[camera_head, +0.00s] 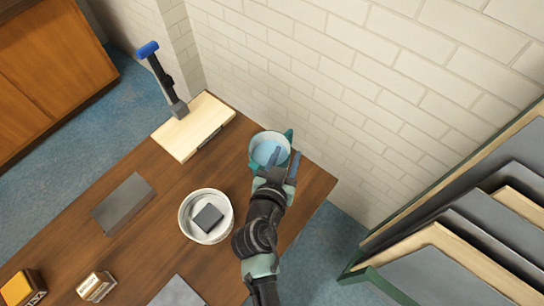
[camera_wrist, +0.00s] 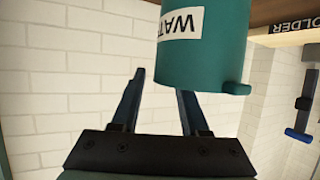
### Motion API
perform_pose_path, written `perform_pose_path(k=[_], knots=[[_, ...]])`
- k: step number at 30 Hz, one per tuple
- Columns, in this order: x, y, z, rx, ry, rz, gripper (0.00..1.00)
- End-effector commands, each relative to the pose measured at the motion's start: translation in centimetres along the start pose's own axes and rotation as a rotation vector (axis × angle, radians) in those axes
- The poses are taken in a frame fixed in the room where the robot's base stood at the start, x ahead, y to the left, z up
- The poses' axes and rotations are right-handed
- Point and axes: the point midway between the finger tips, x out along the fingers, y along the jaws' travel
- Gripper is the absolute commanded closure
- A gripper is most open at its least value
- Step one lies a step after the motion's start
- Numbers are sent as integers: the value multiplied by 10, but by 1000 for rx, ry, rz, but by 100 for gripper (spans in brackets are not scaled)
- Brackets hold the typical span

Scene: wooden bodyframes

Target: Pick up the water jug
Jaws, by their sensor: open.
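The water jug (camera_head: 257,153) is a teal, round vessel with pale blue inside. It stands upright on the wooden table near its far right edge. In the wrist view the jug (camera_wrist: 222,50) fills the upper middle and right, with part of a white label reading "WAT". My gripper (camera_head: 284,160) reaches the jug's near right side from below in the head view. In the wrist view my gripper (camera_wrist: 162,82) is open, its fingers apart. One finger runs up to the jug's lower edge, its tip partly hidden there; I cannot tell whether it touches.
A white round tub (camera_head: 187,222) with a grey block stands on the wooden table (camera_head: 155,240) beside my arm. A pale board (camera_head: 180,140) with a blue-ended upright tool lies farther left. A brick wall (camera_head: 330,85) is close behind the jug. A rack of panels (camera_head: 470,240) stands right.

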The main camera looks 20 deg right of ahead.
Motion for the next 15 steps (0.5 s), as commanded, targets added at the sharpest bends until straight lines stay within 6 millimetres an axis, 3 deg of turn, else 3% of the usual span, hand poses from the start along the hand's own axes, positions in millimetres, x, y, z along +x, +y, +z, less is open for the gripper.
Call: perform_pose_path(k=[11,15], knots=[[10,0,0,0,0,0,55],[9,0,0,0,0,0,79]])
